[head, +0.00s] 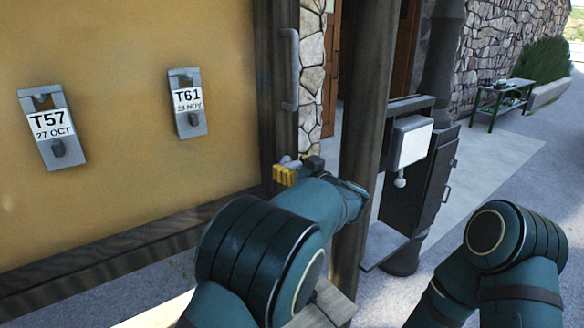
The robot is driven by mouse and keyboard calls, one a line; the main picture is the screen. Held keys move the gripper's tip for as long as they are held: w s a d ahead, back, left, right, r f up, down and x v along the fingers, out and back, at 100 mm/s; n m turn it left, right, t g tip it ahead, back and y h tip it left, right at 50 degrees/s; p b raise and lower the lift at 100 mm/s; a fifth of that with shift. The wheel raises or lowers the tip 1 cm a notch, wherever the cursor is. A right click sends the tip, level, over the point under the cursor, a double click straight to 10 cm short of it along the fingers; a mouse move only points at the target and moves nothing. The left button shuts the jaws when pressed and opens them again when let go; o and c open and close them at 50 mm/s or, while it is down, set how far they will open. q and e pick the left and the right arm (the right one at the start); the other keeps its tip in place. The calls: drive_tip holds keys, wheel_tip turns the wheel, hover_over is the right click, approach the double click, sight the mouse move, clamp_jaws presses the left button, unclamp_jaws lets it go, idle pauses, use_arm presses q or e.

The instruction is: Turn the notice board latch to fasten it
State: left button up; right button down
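The notice board (130,120) has a tan panel in a dark wooden frame and fills the left of the head view. A grey vertical handle (290,70) is on its right frame edge. My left gripper (290,170) is at that edge below the handle, with a ridged yellow part and small grey parts showing. My forearm and wrist hide most of it. The latch cannot be clearly made out; a small grey piece at the gripper may be part of it. I cannot tell whether the fingers touch or grip it. My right arm is at lower right; its gripper is out of view.
Two grey clips with tags T57 (50,130) and T61 (187,102) hang on the board. A dark wooden post (365,110) stands close right of my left wrist. A dark open cabinet (430,175) is behind it.

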use_arm(q)
drive_tip(key=shift+c, duration=1.3)
drive_tip(key=shift+n, duration=0.3)
use_arm(e)
drive_tip(key=shift+f, duration=0.15)
use_arm(q)
drive_tip(key=n+b, duration=0.2)
drive_tip(key=n, duration=0.2)
drive_tip(key=shift+f+n, duration=0.1)
drive_tip(key=shift+n, duration=0.2)
drive_tip(key=n+b, duration=0.2)
drive_tip(key=n, duration=0.1)
drive_tip(key=shift+n+b, duration=0.3)
drive_tip(key=shift+b, duration=0.05)
drive_tip(key=n+b, duration=0.4)
drive_tip(key=n, duration=0.2)
drive_tip(key=shift+b, duration=0.35)
drive_tip(key=shift+n+b, duration=1.1)
drive_tip(key=shift+n, duration=0.4)
use_arm(e)
wheel_tip(320, 180, down, 12)
drive_tip(key=s, duration=0.1)
drive_tip(key=shift+s+a+r+g, duration=0.2)
drive_tip(key=shift+s+r+g, duration=0.05)
drive_tip(key=shift+s+g, duration=0.1)
drive_tip(key=shift+f, duration=0.1)
